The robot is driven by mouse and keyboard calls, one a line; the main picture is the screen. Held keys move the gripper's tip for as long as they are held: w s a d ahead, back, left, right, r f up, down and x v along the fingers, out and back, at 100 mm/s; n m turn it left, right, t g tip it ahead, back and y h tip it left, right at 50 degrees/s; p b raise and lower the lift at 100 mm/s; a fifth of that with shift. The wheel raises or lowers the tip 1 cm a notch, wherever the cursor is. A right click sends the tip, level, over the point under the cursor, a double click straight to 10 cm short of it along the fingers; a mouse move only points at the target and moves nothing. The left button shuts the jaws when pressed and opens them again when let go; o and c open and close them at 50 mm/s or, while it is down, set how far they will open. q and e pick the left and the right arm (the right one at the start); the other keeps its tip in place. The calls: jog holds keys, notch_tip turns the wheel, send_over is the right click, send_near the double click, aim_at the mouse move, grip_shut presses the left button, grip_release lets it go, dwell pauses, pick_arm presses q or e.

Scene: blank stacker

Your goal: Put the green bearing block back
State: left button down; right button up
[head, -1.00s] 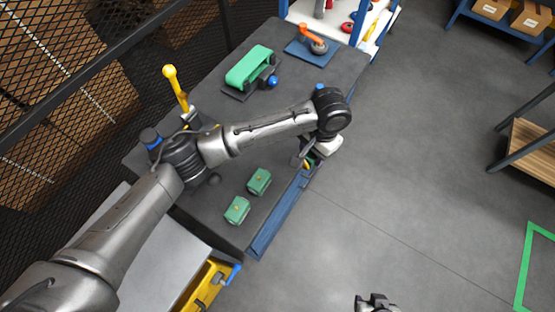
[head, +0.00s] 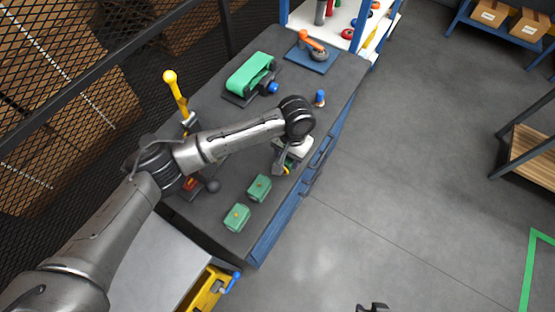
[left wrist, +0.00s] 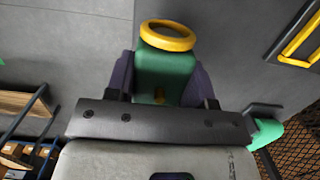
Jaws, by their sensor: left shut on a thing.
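My left gripper (head: 287,168) is over the bench near its right edge, just beyond the two standing blocks. It is shut on a green bearing block with a yellow ring, which shows clearly between the fingers in the left wrist view (left wrist: 163,78). In the head view the gripper mostly hides this block. Two more green bearing blocks, a farther one (head: 259,188) and a nearer one (head: 237,217), sit on the dark bench top (head: 215,215). My right gripper (head: 372,307) is only a small dark piece at the bottom edge, and its fingers cannot be made out.
A green-belted conveyor (head: 250,75) and a blue plate (head: 311,55) with an orange-handled tool are at the far end. A blue-topped piece (head: 320,98) stands near the right edge. A yellow lever (head: 176,92) rises on the left. A mesh fence (head: 90,80) runs behind.

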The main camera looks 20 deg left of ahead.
pick_arm(q)
jog(key=a+f, duration=0.1)
jog(key=w+a+f, duration=0.1)
jog(key=a, duration=0.1)
jog(key=shift+w+a, duration=0.15)
jog(key=shift+a, duration=0.15)
jog(key=shift+f+b, duration=0.55)
jog(key=shift+f, duration=1.55)
jog(key=shift+c, duration=2.4)
grip_release()
jog(key=shift+f, duration=0.15)
notch_tip(320, 180, up, 12)
jog(key=w+p, duration=0.1)
jog(key=shift+w+d+p, duration=0.15)
jog(key=shift+w+p, duration=0.05)
jog(key=shift+p, duration=0.1)
